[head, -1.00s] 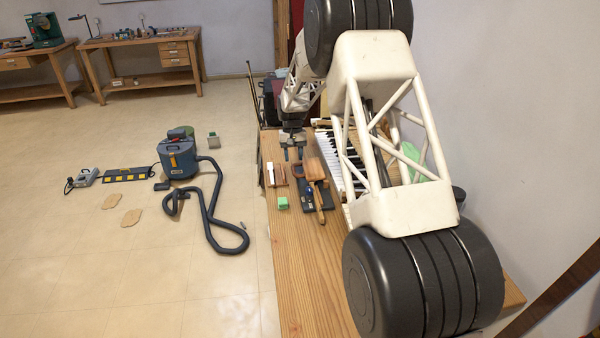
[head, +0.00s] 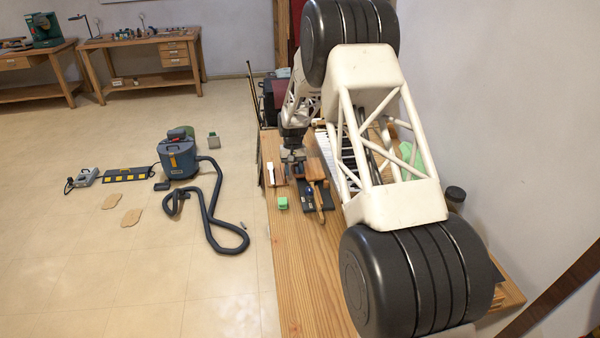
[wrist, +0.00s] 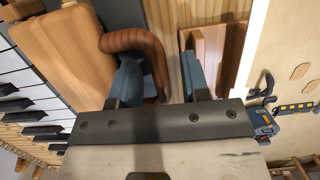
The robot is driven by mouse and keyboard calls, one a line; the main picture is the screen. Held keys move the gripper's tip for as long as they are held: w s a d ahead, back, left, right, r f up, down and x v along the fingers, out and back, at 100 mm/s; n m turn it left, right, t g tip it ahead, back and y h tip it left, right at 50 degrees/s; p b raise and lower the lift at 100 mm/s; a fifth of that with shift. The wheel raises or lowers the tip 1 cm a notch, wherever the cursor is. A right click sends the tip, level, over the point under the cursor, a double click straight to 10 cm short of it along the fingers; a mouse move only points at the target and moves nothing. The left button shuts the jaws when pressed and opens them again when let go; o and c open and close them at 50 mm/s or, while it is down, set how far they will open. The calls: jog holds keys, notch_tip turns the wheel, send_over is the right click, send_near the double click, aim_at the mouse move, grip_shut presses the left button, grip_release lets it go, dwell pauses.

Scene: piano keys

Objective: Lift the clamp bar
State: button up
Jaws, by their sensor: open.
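My gripper (wrist: 160,62) is open, its two blue-grey fingers spread in the wrist view. A curved brown wooden bar (wrist: 131,39) bends beside and past the left finger and runs down between the fingers. I cannot tell whether it touches a finger, or whether it is the clamp bar. In the head view my gripper (head: 293,165) is low over the bench, between a brown wooden block (head: 315,168) and a small wooden tray (head: 274,175). My wrist hides part of that area.
A dark mat (head: 328,203) lies on the wooden bench (head: 300,265), with a wooden-handled tool (head: 319,205) on it. A green block (head: 282,202) sits to the left. Piano keys (head: 347,153) lie to the right. The near bench is clear.

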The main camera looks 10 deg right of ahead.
jog(key=shift+c, duration=0.3)
jog(key=c, duration=0.6)
jog(key=shift+r, duration=0.2)
jog(key=shift+d+r, duration=0.15)
jog(key=shift+r, duration=0.35)
jog(key=shift+d+r, duration=0.15)
jog(key=shift+r, duration=0.45)
jog(key=shift+d+r, duration=0.5)
jog(key=shift+r, duration=0.55)
